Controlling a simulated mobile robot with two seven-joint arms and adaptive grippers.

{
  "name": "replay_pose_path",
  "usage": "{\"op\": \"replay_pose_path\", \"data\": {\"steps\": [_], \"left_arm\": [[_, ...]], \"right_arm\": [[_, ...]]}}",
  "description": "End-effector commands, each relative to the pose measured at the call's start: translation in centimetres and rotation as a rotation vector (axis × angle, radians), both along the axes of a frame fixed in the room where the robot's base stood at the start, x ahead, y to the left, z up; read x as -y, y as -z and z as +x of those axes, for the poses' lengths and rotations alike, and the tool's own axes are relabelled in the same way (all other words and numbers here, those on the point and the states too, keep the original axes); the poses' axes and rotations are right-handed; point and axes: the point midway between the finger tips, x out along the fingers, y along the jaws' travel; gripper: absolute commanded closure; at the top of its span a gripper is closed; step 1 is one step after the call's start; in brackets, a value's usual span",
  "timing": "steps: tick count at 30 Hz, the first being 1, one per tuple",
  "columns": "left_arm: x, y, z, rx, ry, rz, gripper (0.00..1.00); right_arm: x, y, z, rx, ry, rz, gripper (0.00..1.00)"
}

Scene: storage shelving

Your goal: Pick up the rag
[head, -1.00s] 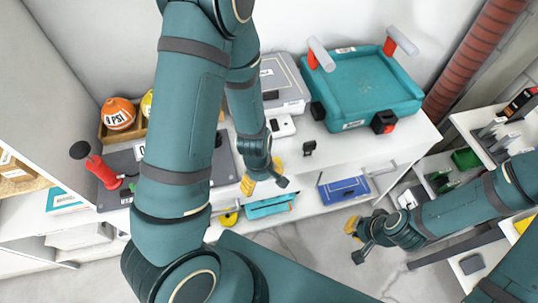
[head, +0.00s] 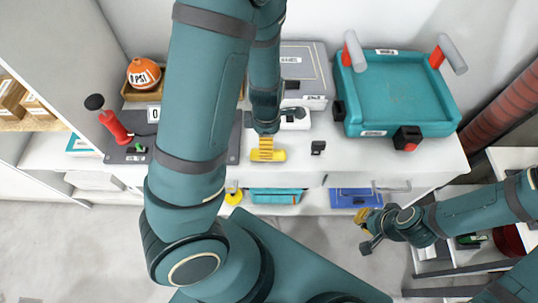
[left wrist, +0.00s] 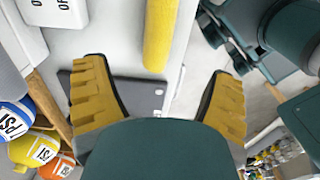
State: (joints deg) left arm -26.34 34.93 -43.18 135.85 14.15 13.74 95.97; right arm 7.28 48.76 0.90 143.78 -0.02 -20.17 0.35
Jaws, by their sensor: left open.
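A yellow roll (head: 272,156), which looks like the rag, lies on the white bench near its front edge. In the left wrist view the roll (left wrist: 160,32) is smooth and runs up out of the picture, beyond the fingertips. My left gripper (left wrist: 158,75) is open and empty, its two yellow-padded fingers spread on either side of the roll's line. In the head view my left gripper (head: 265,142) is right beside the roll, partly covering it. My right gripper (head: 366,229) hangs in front of the bench at the right, away from the roll; its opening is unclear.
A teal tray machine (head: 400,92) and a grey case (head: 306,66) stand on the bench. A small black item (head: 318,147) is right of the roll. A red-handled tool (head: 114,127) and orange ball (head: 143,73) are left. Blue boxes (head: 355,198) sit on the lower shelf.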

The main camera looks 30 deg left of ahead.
Motion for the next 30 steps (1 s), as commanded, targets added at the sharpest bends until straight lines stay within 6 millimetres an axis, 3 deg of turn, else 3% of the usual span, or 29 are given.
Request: {"op": "replay_pose_path", "data": {"steps": [1, 6, 14, 24, 30], "left_arm": [[-0.1, 1.5, -0.1, -0.003, -0.002, -0.001, 0.16], [0.0, 3.8, 0.0, -0.001, 0.001, -0.001, 0.16], [0.0, 5.0, 0.1, -0.001, 0.003, -0.001, 0.16], [0.0, 9.5, 0.6, -0.001, 0.001, -0.001, 0.16], [0.1, 9.6, 0.6, 0.001, 0.003, 0.000, 0.16]], "right_arm": [[0.0, 1.0, -0.2, -0.004, -0.003, 0.000, 1.00], [0.0, 2.0, -0.1, -0.004, -0.005, 0.000, 1.00], [0.0, 2.5, 0.0, 0.000, -0.003, 0.000, 1.00], [0.1, 4.8, 0.4, 0.010, -0.001, -0.002, 1.00], [0.1, 4.7, 0.4, 0.011, -0.001, -0.002, 1.00]]}}
